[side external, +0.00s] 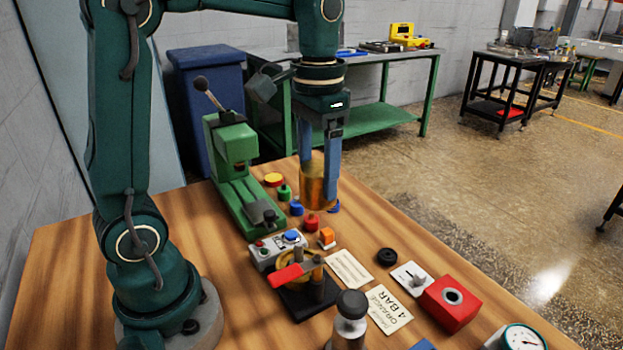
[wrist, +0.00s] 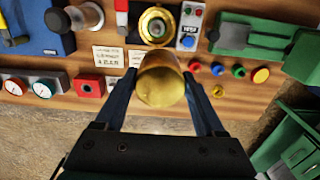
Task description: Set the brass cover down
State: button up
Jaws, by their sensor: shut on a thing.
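The brass cover (side external: 317,188) is a gold cylinder held upright between the two blue fingers of my gripper (side external: 319,165). In the wrist view the cover (wrist: 160,82) sits between the fingertips, with its rounded near end facing the camera. My gripper is shut on it. In the side view its lower end is near the wooden bench, behind the small red knob; I cannot tell whether it touches. A black fixture (side external: 308,297) with a brass ring and a red-handled lever stands closer to the side camera. Its brass ring (wrist: 156,25) shows just beyond the cover in the wrist view.
A green press (side external: 237,165) stands left of the cover. Several small coloured knobs, including a red one (side external: 311,222), lie close by. A button box (side external: 277,250), printed cards (side external: 349,268) and a red box (side external: 450,303) are nearer the camera. Bare wood (side external: 80,270) lies at left.

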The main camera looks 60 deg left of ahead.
aim_at(318, 168)
dwell(0.4)
notch_tip(318, 168, up, 5)
jog(key=shift+r, duration=0.1)
jog(key=s+d+m, duration=0.4)
jog(key=s+d, duration=0.2)
jog(key=d, duration=0.3)
jog(key=s+d+m, duration=0.4)
jog(key=s+d, duration=0.3)
jog(key=d, duration=0.2)
jog(key=shift+w+f, duration=0.15)
jog(key=shift+f, duration=9.75)
jog(key=shift+f, duration=0.2)
jog(key=o, duration=1.6)
jog(key=shift+c, duration=0.2)
